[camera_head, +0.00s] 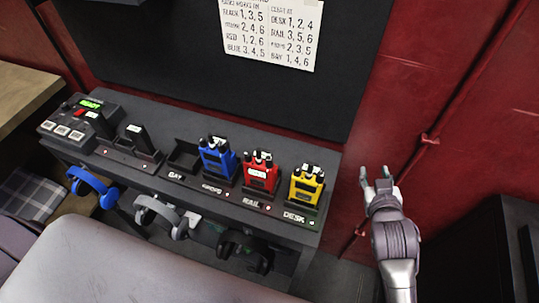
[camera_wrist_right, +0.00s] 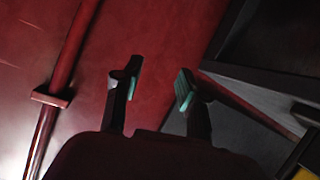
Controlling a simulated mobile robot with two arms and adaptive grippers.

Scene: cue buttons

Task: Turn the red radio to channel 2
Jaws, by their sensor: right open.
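The red radio (camera_head: 260,175) stands upright in the dock marked RAIL on the dark console. A small lit display and knobs show on its top, but the channel is too small to read. My right gripper (camera_head: 376,173) is to the right of the console, apart from the radios, open and empty. The left gripper is not in the frames.
A blue radio (camera_head: 217,158) stands left of the red one and a yellow radio (camera_head: 306,186) right of it, close by. A base unit (camera_head: 80,118) marked READY sits at the console's left end. Headsets (camera_head: 92,187) hang in front. A paper chart (camera_head: 270,32) hangs on the dark board.

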